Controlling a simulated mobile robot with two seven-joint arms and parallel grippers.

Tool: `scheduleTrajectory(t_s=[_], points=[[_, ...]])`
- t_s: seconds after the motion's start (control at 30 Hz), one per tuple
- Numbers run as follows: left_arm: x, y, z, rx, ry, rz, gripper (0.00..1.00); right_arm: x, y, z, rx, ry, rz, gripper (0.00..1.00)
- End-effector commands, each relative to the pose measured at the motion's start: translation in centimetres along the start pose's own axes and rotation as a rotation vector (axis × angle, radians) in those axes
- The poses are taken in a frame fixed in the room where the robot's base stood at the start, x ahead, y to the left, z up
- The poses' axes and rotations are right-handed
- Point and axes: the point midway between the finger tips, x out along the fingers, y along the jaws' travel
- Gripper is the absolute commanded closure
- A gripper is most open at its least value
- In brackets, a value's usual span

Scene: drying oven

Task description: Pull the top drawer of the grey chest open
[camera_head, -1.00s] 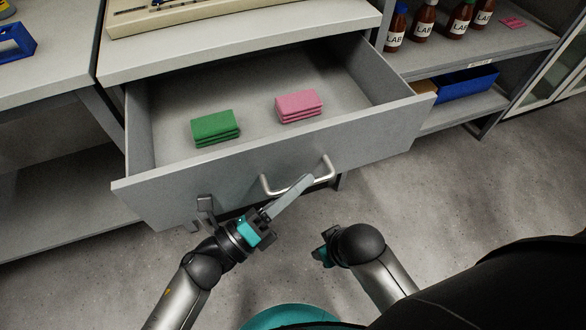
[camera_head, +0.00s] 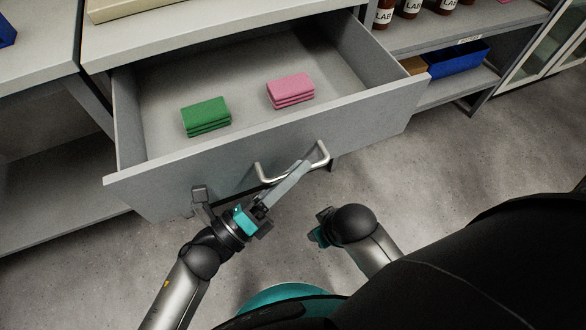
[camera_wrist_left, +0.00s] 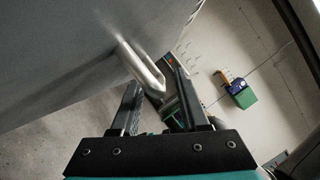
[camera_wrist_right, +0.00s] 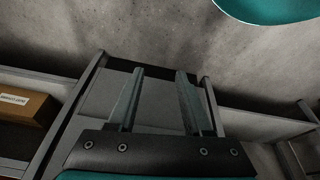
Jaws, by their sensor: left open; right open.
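The grey chest (camera_head: 230,42) has its top drawer (camera_head: 150,180) pulled far out, with its inside open to view. A curved metal handle (camera_head: 322,152) sits on the drawer front. My left gripper (camera_head: 252,180) is open at the drawer front, one finger reaching across the handle. In the left wrist view the handle (camera_wrist_left: 142,65) lies between or just beyond the open fingers (camera_wrist_left: 156,75); contact cannot be told. My right gripper (camera_head: 320,230) is open and empty, low in front of the drawer. Its spread fingers (camera_wrist_right: 160,78) show in the right wrist view.
A green folded stack (camera_head: 206,115) and a pink one (camera_head: 290,90) lie in the drawer. At right, a shelf holds brown bottles (camera_head: 410,8) above a blue bin (camera_head: 457,60). Open floor (camera_head: 470,140) lies to the right.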

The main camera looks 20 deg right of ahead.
Motion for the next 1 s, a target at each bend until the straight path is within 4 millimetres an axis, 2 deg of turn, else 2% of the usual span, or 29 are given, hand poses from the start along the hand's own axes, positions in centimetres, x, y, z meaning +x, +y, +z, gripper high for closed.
scheduleTrajectory(t_s=[0.33, 0.47, 0.57, 0.73, 1.0], points=[[-0.1, 0.0, 0.0, 0.000, -0.001, 0.000, 0.55, 0.0, 0.1, 0.0, 0.000, 0.000, 0.001, 0.50], [-1.2, 0.0, 0.0, -0.001, 0.001, 0.002, 0.55, -0.2, 0.1, -0.1, 0.000, 0.002, 0.001, 0.50], [-3.0, 0.0, 0.0, -0.003, 0.001, 0.004, 0.55, 0.0, 0.1, 0.2, 0.000, -0.004, 0.001, 0.50], [-7.2, 0.0, -0.1, -0.003, 0.002, 0.005, 0.55, 1.2, 0.2, 1.4, -0.003, -0.032, 0.004, 0.50], [-12.9, 0.0, 0.0, -0.002, 0.001, 0.003, 0.55, 1.8, 0.2, 2.0, -0.005, -0.042, 0.003, 0.50]])
